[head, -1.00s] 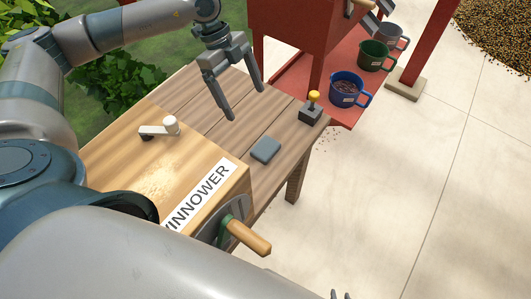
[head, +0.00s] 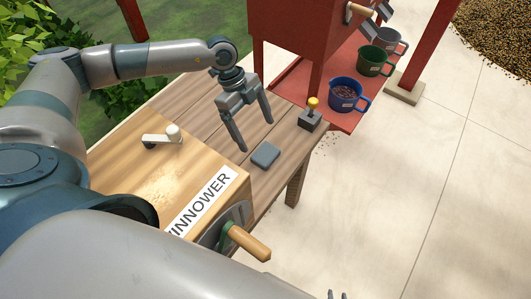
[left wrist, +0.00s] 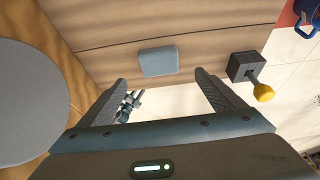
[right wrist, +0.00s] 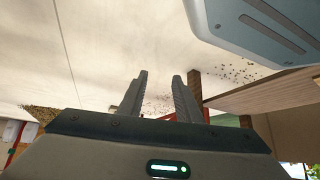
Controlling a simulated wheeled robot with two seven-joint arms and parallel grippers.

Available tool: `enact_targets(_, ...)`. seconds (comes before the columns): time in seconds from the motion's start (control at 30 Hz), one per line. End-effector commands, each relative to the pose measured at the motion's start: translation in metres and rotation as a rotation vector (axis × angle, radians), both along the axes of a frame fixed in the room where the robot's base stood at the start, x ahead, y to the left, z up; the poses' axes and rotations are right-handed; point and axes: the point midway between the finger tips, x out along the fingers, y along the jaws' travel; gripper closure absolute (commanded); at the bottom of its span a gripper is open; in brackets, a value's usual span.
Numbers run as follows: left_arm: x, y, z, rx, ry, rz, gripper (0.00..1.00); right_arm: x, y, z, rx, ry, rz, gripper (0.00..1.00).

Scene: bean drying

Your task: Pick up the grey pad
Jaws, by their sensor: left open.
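The grey pad (head: 265,155) is a small rounded square lying flat on the wooden table, beside the winnower box. It also shows in the left wrist view (left wrist: 158,61), just beyond the fingertips and roughly between them. My left gripper (head: 257,136) is open and empty, pointing down above the table, a little up and left of the pad in the head view. The fingers are apart from the pad. My right gripper (right wrist: 160,78) shows in the right wrist view with its fingers apart and nothing between them. It points over the pale floor.
A joystick with a yellow knob (head: 311,112) stands on the table near the pad. The winnower box (head: 165,190) with its wooden crank handle (head: 248,242) is in front. A blue mug (head: 346,93) and a green mug (head: 375,60) stand on the red shelf.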

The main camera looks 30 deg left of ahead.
Motion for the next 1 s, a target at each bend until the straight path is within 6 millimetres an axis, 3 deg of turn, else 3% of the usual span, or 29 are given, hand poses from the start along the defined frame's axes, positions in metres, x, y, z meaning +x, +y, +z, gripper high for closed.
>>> enact_targets(0.2,-0.002,-0.011,-0.024,0.0,0.002,-0.001,0.12,-0.014,-0.007,-0.007,-0.014,0.039,0.0,0.69)
enact_targets(0.77,-0.002,-0.013,-0.033,0.001,0.001,0.0,0.12,-0.018,-0.009,-0.007,-0.019,0.052,0.0,0.69)
enact_targets(1.0,-0.004,-0.022,-0.052,0.0,0.002,-0.001,0.12,-0.041,-0.018,-0.015,-0.038,0.114,-0.001,0.69)
